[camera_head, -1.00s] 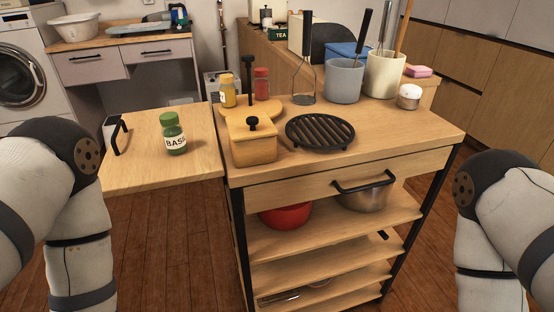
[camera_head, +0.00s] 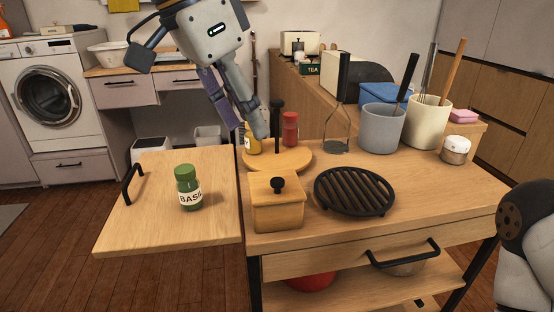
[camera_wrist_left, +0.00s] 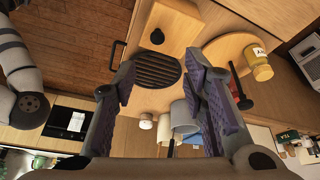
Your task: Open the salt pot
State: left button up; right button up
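The salt pot, which I take to be the square wooden box (camera_head: 278,208) with a black knob on its lid, stands near the front left of the wooden trolley top. Its lid is on. In the left wrist view the box (camera_wrist_left: 176,28) shows at the top, beyond the fingers. My left gripper (camera_head: 250,132) hangs above the back left of the trolley, over the round board and behind and above the box. Its two fingers (camera_wrist_left: 160,62) are wide apart with nothing between them. My right gripper is out of view; only part of that arm shows at the right edge.
Right of the box lies a black trivet (camera_head: 354,191). Behind it, a round board (camera_head: 292,158) bears a yellow bottle (camera_head: 252,142), a red jar (camera_head: 290,128) and a black upright. A green basil jar (camera_head: 188,187) stands on the left leaf. Utensil pots (camera_head: 382,130) stand back right.

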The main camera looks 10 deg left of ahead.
aim_at(277, 180)
pick_arm(q)
jog(key=x, duration=1)
jog(key=shift+s+d+f, duration=0.15)
jog(key=shift+d+f, duration=0.05)
jog(key=shift+f, duration=0.2)
grip_shut()
